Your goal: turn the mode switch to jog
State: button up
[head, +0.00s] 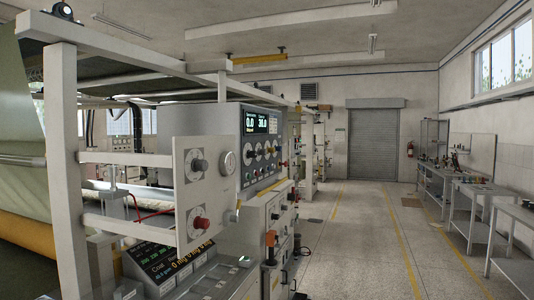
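I cannot pick out for sure which control is the mode switch; no label saying jog is readable. A pale upright panel (184,182) on the machine frame carries a dark round dial (197,166) and a red knob (201,223), with a round gauge-like disc (228,162) at its right edge. Behind it, a grey control cabinet (220,125) has a lit display (257,122) and a row of several knobs (265,149) below. A red knob sits among small controls lower down the cabinet. My gripper is not in view.
A lower sloped console (172,262) with a lit screen stands at the front. An orange-red knob on a post (270,240) sticks out beside the cabinet. The aisle floor (345,240) to the right is clear. Metal workbenches (480,190) line the right wall.

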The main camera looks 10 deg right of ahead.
aim_at(262, 152)
jog(key=u, duration=1.45)
jog(key=k, duration=0.1)
jog(key=z, duration=3.3)
jog(key=i, duration=3.15)
